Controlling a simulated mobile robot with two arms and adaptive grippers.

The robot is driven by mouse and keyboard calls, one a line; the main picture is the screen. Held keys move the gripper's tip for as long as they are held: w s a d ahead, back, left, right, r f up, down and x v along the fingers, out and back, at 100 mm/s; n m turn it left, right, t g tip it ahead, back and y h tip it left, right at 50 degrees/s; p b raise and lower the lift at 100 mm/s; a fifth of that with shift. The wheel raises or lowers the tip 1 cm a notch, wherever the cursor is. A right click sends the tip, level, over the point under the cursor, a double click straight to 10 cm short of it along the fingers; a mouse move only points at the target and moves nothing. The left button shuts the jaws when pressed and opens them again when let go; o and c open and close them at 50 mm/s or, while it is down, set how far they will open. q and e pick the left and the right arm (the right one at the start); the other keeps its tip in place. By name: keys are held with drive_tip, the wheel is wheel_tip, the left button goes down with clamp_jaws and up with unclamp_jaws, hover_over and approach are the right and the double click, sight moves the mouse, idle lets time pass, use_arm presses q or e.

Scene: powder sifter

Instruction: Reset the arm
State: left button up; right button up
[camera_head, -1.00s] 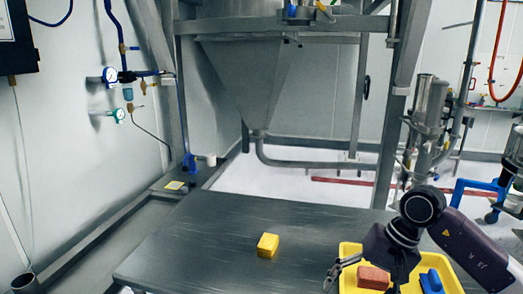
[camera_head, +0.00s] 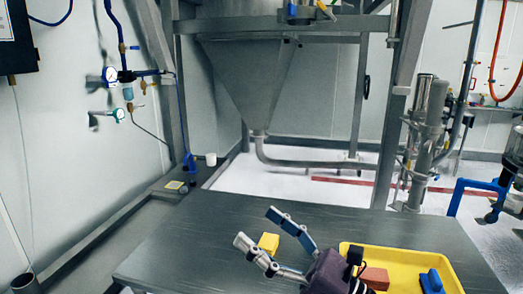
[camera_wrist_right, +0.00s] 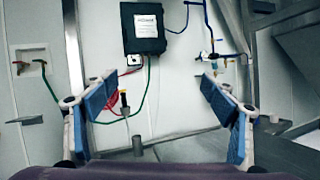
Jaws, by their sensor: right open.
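My right gripper (camera_head: 260,229) is open and empty above the front part of the dark table (camera_head: 200,243). Its two fingers point up and to the left in the head view. A yellow block (camera_head: 268,243) on the table shows between the fingers in the head view, but they do not hold it. In the right wrist view my right gripper (camera_wrist_right: 158,105) has its blue-padded fingers wide apart with nothing between them, facing the wall. My left gripper is out of view.
A yellow tray (camera_head: 408,256) at the table's right holds a reddish block (camera_head: 375,278) and a blue item (camera_head: 431,281). A steel hopper (camera_head: 250,85) stands behind the table. The table's left part is clear. The wrist view shows a dark wall box (camera_wrist_right: 143,28).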

drive_tip(key=w+d+f+m+t+h, duration=0.2)
drive_tip(key=d+f+m+t+h, duration=0.35)
drive_tip(key=m, duration=0.65)
drive_tip(key=w+d+f+m+t+h, duration=0.2)
drive_tip(key=w+d+m+t+h, duration=0.1)
drive_tip(key=d+m+h, duration=0.55)
drive_tip(key=s+d+f+m+g+h, duration=0.3)
drive_tip(key=f+m, duration=0.4)
drive_tip(key=f, duration=0.1)
drive_tip(key=s+d+f+m+g+h, duration=0.2)
drive_tip(key=d+f+m+h, duration=0.1)
drive_tip(key=f+m, duration=0.4)
drive_tip(key=s+f+m+g, duration=0.55)
drive_tip(key=s+f, duration=0.35)
drive_tip(key=s, duration=0.4)
drive_tip(key=s+f+m+g, duration=0.4)
drive_tip(key=s+f+g, duration=0.2)
drive_tip(key=s+f, duration=0.5)
drive_tip(key=s+f+g, duration=0.1)
drive_tip(key=s+f, duration=0.1)
drive_tip(key=f, duration=1.1)
drive_tip(key=s+f, duration=0.2)
drive_tip(key=f, duration=1)
drive_tip(key=s+d+f+g, duration=0.1)
drive_tip(key=s+d+f, duration=0.2)
drive_tip(key=s+f, duration=1.2)
drive_tip(key=shift+s+d+n+g+y, duration=0.15)
drive_tip(key=shift+s+n+g+y, duration=0.15)
drive_tip(key=shift+s, duration=0.35)
drive_tip(key=shift+f, duration=0.1)
